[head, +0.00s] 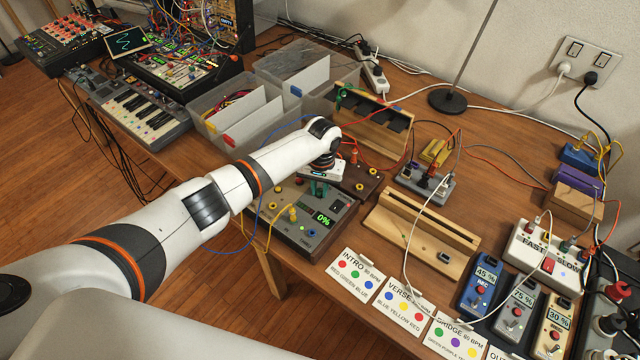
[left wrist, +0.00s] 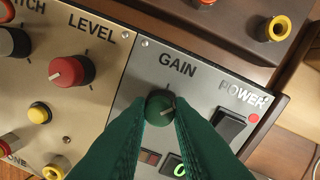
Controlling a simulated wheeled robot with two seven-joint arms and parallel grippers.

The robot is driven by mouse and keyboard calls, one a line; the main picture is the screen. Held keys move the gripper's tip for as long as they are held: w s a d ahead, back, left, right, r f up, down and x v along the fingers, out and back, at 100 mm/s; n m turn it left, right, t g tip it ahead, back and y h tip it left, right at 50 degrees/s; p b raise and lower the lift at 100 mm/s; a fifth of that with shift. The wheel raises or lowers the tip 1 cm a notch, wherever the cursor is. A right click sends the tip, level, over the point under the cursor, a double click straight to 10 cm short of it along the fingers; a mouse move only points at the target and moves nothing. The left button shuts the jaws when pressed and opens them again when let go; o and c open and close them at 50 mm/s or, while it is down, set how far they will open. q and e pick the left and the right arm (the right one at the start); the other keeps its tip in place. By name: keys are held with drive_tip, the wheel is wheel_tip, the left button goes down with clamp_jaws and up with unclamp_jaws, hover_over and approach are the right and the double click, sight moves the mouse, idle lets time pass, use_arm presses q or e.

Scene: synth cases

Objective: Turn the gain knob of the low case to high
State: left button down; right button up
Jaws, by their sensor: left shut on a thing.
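The low case (head: 336,222) is a grey panel box at the table's front edge, with a green display (head: 323,217) reading 0%. My left gripper (head: 318,188) reaches down over the case. Its green fingers (left wrist: 160,112) are shut on the gain knob, one on each side, and hide part of the panel and display. My right gripper is out of view.
A red level knob (left wrist: 70,71) is left of the gain knob, and a black power switch (left wrist: 230,124) is to its right. A brown case (head: 364,183) stands behind. A wooden rack (head: 420,235) and song cards (head: 355,275) lie to the right. Patch cables cross nearby.

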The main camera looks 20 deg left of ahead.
sight(318, 192)
use_arm(q)
drive_tip(key=m+p, duration=0.1)
drive_tip(key=m, duration=0.3)
drive_tip(key=shift+r+m, duration=0.1)
drive_tip(key=shift+m, duration=0.2)
drive_tip(key=m, duration=0.4)
drive_tip(key=shift+a+m+p, duration=0.1)
drive_tip(key=shift+m+p, duration=0.2)
drive_tip(key=m, duration=0.4)
drive_tip(key=shift+w+m, duration=0.1)
drive_tip(key=shift+m, duration=0.2)
drive_tip(key=m, duration=0.4)
drive_tip(key=shift+m, duration=0.4)
drive_tip(key=c, duration=1.3)
unclamp_jaws()
wheel_tip(318, 192, up, 12)
drive_tip(key=b, duration=0.1)
drive_tip(key=shift+s+b, duration=0.25)
drive_tip(key=shift+b, duration=0.05)
